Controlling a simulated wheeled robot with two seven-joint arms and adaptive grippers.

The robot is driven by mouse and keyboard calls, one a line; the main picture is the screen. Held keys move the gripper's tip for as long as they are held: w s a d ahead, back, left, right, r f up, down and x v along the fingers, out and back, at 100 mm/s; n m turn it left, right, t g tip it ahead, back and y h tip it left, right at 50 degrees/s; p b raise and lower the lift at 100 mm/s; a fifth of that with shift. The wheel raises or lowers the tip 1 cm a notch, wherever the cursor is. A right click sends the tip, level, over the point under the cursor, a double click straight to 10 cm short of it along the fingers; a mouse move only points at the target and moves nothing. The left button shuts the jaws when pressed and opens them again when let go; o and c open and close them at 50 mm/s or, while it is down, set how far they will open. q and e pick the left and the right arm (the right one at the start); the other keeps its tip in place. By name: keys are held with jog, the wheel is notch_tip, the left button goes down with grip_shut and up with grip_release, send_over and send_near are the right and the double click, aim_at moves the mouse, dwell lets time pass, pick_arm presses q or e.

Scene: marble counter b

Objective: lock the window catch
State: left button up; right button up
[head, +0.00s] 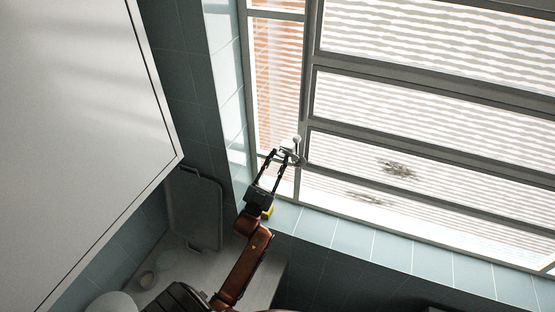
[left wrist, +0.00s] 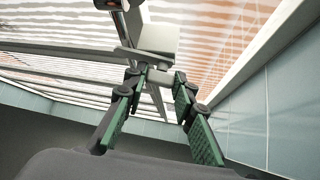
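The window catch (head: 297,143) is a small grey metal fitting on the upright frame bar between the narrow left pane and the wide right panes. In the left wrist view the catch (left wrist: 140,56) lies just ahead of the fingertips, with part of it showing between them. My left gripper (head: 281,156) reaches up to the catch from below. Its two fingers with green pads are spread apart in the left wrist view (left wrist: 157,82). I cannot tell whether a fingertip touches the catch. My right gripper is not in view.
The window frame (head: 305,80) and its blue-tiled sill (head: 350,235) surround the catch. A large white panel (head: 80,120) fills the upper left.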

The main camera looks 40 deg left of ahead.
pick_arm(q)
grip_shut()
jog(key=shift+d+n+g+y, duration=0.15)
jog(key=shift+n+g+y, duration=0.35)
jog(key=shift+n+y, duration=3.3)
jog(key=o, duration=0.6)
grip_release()
jog(key=shift+h, duration=0.3)
jog(key=shift+f, duration=0.1)
jog(key=v, duration=1.2)
